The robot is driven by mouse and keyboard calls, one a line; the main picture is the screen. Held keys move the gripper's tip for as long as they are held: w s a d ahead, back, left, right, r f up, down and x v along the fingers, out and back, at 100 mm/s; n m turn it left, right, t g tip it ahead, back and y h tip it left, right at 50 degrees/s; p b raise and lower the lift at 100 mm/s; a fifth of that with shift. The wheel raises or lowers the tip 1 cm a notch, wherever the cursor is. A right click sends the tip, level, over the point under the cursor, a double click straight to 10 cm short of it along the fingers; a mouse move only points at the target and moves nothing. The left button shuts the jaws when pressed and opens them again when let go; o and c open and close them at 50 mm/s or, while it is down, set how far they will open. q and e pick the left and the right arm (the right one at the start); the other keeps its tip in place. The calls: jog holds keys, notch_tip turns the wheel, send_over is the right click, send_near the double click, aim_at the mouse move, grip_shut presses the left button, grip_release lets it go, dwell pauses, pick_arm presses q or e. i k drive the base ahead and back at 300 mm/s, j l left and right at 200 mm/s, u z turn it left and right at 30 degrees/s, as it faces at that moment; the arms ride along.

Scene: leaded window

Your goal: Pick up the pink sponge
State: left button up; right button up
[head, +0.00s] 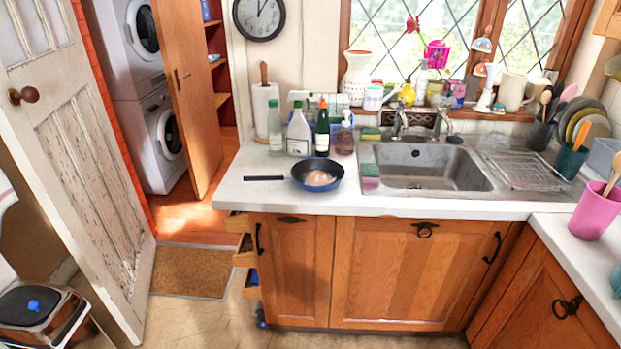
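A small sponge (371,183) sits on the counter at the left edge of the sink, just right of the frying pan. Its lower part looks pinkish and its top looks green. Another sponge-like block (371,134), yellow and green, lies farther back near the tap. Neither of my grippers is in view.
A blue frying pan (318,175) holding something pale pink stands left of the sink, its handle pointing left. Several bottles (299,132) stand behind it. The metal sink (425,167) and a wire rack (527,171) lie to the right. The counter's front edge (400,207) is clear.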

aim_at(370, 172)
jog(key=i+l+u, duration=0.1)
jog(key=u, duration=0.35)
jog(key=i+l+u, duration=0.1)
jog(key=u, duration=0.35)
jog(key=l+u, duration=0.1)
jog(key=u, duration=0.35)
jog(key=i+l+u, duration=0.1)
jog(key=l+u, duration=0.2)
jog(key=l, duration=0.2)
jog(key=i+l+u, duration=0.1)
jog(key=l+u, duration=0.15)
jog(key=l, duration=0.3)
